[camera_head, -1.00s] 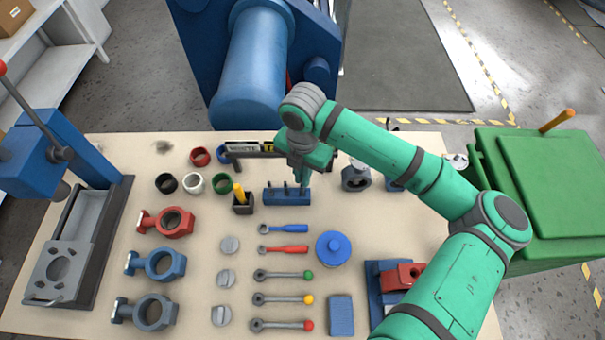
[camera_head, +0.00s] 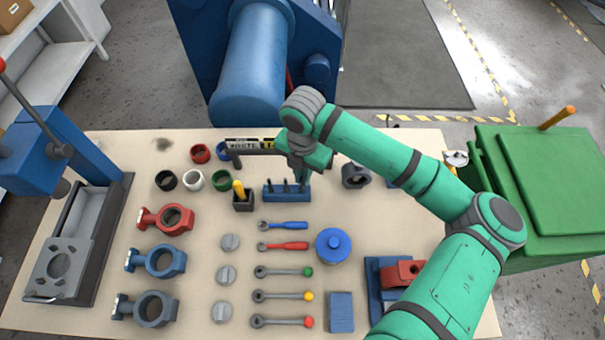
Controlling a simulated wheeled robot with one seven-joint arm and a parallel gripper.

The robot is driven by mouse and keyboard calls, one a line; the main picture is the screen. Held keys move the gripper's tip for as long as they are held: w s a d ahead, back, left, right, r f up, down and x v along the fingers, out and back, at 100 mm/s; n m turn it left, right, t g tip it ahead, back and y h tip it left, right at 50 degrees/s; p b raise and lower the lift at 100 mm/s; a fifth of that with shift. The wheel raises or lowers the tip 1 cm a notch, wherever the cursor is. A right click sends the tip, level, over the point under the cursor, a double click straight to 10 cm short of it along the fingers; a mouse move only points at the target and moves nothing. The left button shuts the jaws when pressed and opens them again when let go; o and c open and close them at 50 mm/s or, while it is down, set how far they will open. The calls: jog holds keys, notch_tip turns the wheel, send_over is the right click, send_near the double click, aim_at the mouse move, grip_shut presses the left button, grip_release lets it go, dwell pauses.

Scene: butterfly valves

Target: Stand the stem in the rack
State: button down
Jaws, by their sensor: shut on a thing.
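The rack is a small blue block (camera_head: 275,194) with dark upright stems (camera_head: 285,184) in it, near the back middle of the bench. My gripper (camera_head: 303,180) points down over the right end of the rack. It is shut on a stem, which is mostly hidden by the fingers and the green wrist. I cannot tell how deep the held stem sits in the rack.
A dark cup with a yellow-handled tool (camera_head: 241,198) stands just left of the rack. A low sign-like frame (camera_head: 250,146) is behind it. Blue and red wrenches (camera_head: 284,246) lie in front, beside a round blue lid (camera_head: 333,245). Valve bodies (camera_head: 174,219) stand at left.

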jog(key=c, duration=1.8)
grip_release()
jog(key=shift+r, duration=3.45)
